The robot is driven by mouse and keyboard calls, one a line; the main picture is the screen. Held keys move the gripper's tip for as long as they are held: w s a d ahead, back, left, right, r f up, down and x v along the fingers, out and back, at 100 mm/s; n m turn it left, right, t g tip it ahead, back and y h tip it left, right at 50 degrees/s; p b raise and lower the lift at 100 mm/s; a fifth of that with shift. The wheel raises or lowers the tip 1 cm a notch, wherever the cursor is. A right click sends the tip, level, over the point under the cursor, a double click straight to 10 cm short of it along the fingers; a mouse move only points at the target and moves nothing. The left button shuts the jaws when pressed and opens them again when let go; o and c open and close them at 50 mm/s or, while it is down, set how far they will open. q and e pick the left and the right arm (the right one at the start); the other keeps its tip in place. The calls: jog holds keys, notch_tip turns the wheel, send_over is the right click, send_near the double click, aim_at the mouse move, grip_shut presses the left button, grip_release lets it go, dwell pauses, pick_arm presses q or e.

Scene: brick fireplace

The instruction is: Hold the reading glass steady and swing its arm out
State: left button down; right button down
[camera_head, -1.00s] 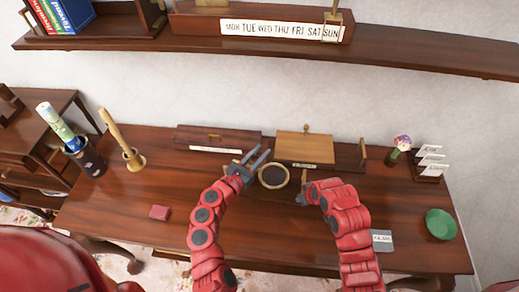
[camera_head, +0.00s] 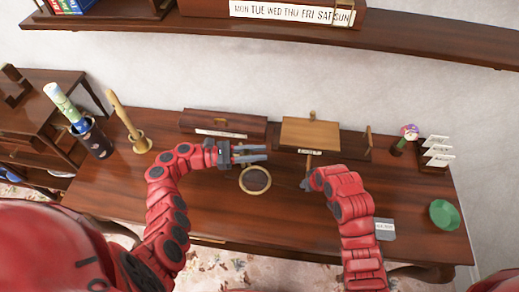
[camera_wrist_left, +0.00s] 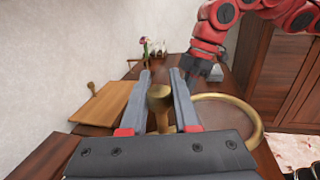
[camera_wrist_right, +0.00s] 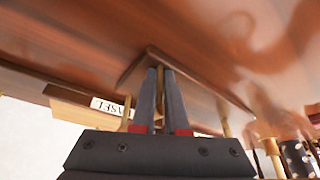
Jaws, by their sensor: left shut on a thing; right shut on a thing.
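The reading glass (camera_head: 255,180), a dark round lens in a brass ring, is over the middle of the desk. My left gripper (camera_head: 267,153) is just behind the ring. In the left wrist view its fingers (camera_wrist_left: 160,72) stand on both sides of a brass knob (camera_wrist_left: 160,97), beside the brass ring (camera_wrist_left: 258,122). My right gripper (camera_head: 305,184) is low, to the right of the ring, near a thin upright post (camera_head: 308,164). In the right wrist view its fingers (camera_wrist_right: 160,70) are nearly together; what they hold, apparently part of the reading glass's stand, is mostly hidden.
A small easel (camera_head: 310,133) and a long dark box (camera_head: 222,125) stand behind. A green dish (camera_head: 444,214), a grey labelled card (camera_head: 384,229) and a letter rack (camera_head: 434,155) are at the right. The front left of the desk is clear.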

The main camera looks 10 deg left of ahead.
pick_arm(q)
jog(key=shift+s+a+f+m+g, duration=0.15)
jog(key=shift+s+a+m+g, duration=0.15)
jog(key=shift+m+g, duration=0.35)
jog(key=shift+s+a+f+m+g, duration=0.15)
jog(key=shift+s+a+m+g, duration=0.15)
jog(key=shift+g, duration=0.55)
jog(key=shift+a+r+m+g, duration=0.15)
jog(key=shift+a+m+g, duration=0.1)
jog(key=shift+g, duration=0.25)
jog(key=shift+r, duration=0.1)
jog(key=c, duration=0.7)
grip_release()
jog(key=shift+o, duration=0.2)
jog(key=shift+d, duration=0.1)
jog(key=shift+r, duration=0.15)
notch_tip(320, 180, up, 10)
